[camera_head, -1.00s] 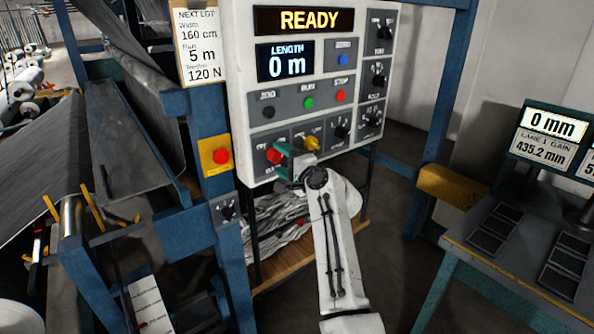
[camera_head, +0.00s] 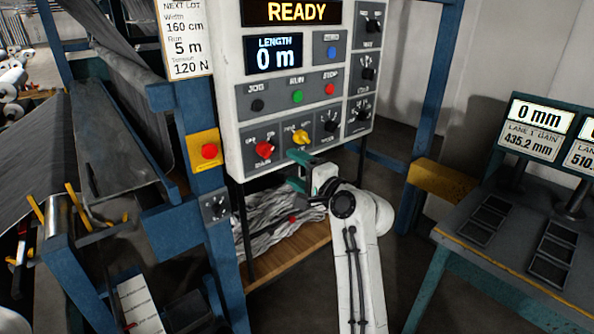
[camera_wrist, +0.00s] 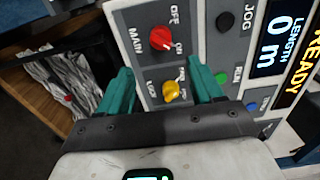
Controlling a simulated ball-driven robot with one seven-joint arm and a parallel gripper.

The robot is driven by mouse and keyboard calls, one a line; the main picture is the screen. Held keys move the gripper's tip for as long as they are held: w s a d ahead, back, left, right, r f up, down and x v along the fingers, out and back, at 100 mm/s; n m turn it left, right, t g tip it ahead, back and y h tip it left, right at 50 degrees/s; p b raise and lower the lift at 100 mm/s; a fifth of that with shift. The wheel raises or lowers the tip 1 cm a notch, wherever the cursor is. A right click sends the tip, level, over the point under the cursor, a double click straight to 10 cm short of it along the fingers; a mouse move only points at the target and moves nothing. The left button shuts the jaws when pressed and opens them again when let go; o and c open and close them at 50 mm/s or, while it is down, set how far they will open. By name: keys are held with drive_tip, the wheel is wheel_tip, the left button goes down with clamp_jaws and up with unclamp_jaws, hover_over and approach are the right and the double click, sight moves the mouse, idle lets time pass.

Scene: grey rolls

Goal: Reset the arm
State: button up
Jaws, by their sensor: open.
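My gripper (camera_head: 296,171) is open and empty, with teal fingers. The red MAIN knob (camera_wrist: 163,39) lies beyond the fingertips. In the head view the red knob (camera_head: 264,149) and the yellow knob (camera_head: 300,138) are both uncovered, and my gripper appears apart from them. My white arm reaches up from the bottom.
The panel displays READY and a length of 0 m. A blue post with a yellow-backed red button (camera_head: 209,151) stands left of it. A wooden shelf (camera_head: 290,253) with grey scraps lies below. A bench (camera_head: 510,250) with displays stands at the right.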

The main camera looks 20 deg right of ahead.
drive_tip(key=s+d+f+n+g+h, duration=0.3)
drive_tip(key=s+f+n+g, duration=0.5)
drive_tip(key=s+f, duration=1.35)
drive_tip(key=s+f+n+g+h, duration=0.1)
drive_tip(key=s+f+n+g, duration=0.2)
drive_tip(key=s, duration=1.1)
drive_tip(key=s+d+f+n+g+h, duration=0.1)
drive_tip(key=s+f+n+g, duration=0.2)
drive_tip(key=s, duration=1.1)
wheel_tip(320, 180, down, 4)
drive_tip(key=shift+s+d+g+h, duration=0.15)
drive_tip(key=shift+s+g+h, duration=0.2)
drive_tip(key=shift+g, duration=0.75)
drive_tip(key=shift+w, duration=0.15)
